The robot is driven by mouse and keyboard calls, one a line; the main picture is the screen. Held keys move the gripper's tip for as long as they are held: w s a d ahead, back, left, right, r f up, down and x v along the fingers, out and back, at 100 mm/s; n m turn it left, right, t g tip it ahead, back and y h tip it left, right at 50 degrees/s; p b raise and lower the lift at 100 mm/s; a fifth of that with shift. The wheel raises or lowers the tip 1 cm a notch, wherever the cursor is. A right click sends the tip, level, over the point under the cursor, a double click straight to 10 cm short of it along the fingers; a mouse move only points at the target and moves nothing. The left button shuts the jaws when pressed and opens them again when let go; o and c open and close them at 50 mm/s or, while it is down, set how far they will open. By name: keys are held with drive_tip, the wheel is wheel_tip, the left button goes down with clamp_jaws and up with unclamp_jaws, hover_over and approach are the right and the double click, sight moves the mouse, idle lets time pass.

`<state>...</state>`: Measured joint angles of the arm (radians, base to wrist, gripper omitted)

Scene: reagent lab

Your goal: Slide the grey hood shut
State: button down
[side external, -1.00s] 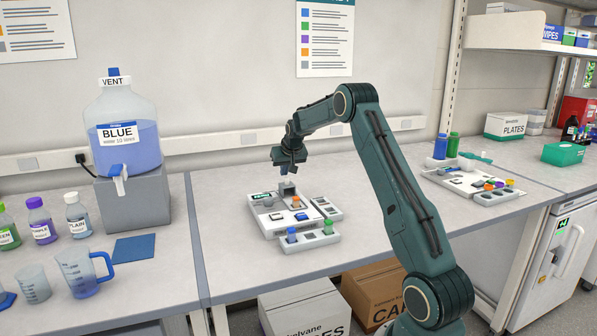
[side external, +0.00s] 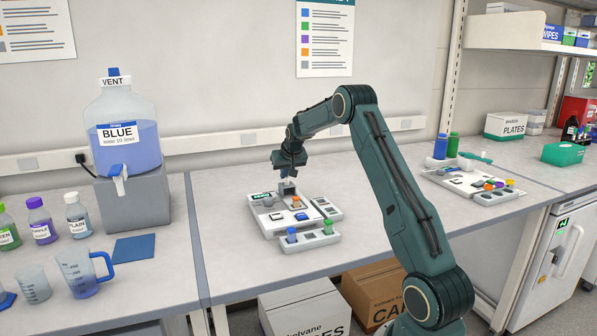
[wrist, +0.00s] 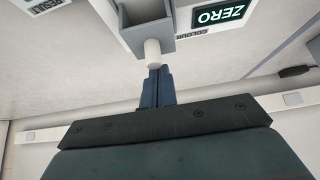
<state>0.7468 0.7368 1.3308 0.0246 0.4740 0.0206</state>
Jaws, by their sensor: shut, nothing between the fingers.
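The instrument (side external: 270,222) is a pale grey unit on the bench. Its small grey hood (side external: 287,190) stands towards the back, just below my gripper (side external: 288,177). In the wrist view the grey hood (wrist: 145,38) is an open-sided box with a short white peg (wrist: 153,55) projecting from it. My gripper (wrist: 158,72) shows there with its dark blue fingers together and empty. The fingertips are right at the end of the peg; I cannot tell whether they touch it. My gripper partly hides the hood's top in the side view.
A lit ZERO display (wrist: 221,13) is beside the hood. An orange cap (side external: 296,200) and a rack (side external: 308,238) with blue and green caps are close by. A blue-water carboy (side external: 122,130) stands left. Bare bench (side external: 220,200) lies between them.

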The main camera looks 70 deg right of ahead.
sight(288, 183)
drive_tip(key=shift+f, duration=1.25)
drive_tip(key=shift+s+a, duration=0.25)
drive_tip(key=shift+s+a+r, duration=0.15)
drive_tip(key=shift+s+a, duration=2.05)
drive_tip(key=shift+a, duration=0.05)
drive_tip(key=shift+s+a, duration=0.15)
idle(0.5)
drive_tip(key=shift+s+a, duration=0.1)
drive_tip(key=shift+w+d, duration=0.2)
drive_tip(key=shift+d, duration=0.05)
idle(0.3)
